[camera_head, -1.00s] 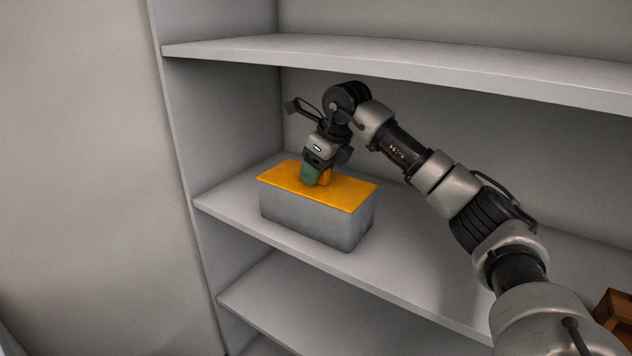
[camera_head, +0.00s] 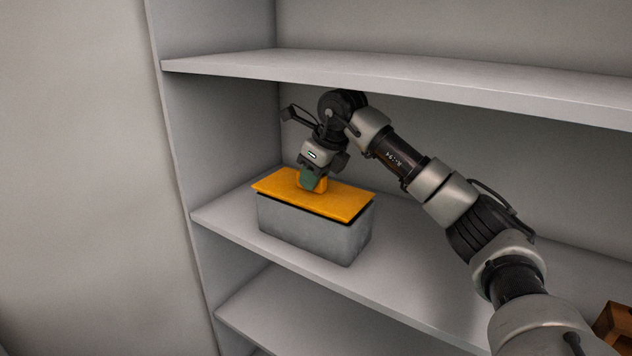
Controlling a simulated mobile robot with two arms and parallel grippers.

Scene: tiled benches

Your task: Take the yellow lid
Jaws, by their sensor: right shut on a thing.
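The yellow lid (camera_head: 338,203) is a flat slab with a small raised knob on top. It is just above the grey box (camera_head: 310,232), with a dark gap showing between them along the front and right. My right gripper (camera_head: 313,184) points down at the lid and is shut on its knob. The fingers hide part of the knob. The box stands on the middle shelf (camera_head: 228,217). My left gripper is not in view.
An upper shelf (camera_head: 400,80) runs above my right arm, close over the wrist. A side wall (camera_head: 215,140) stands left of the box. A brown wooden object (camera_head: 613,325) shows at the lower right edge. The shelf below (camera_head: 262,300) looks empty where visible.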

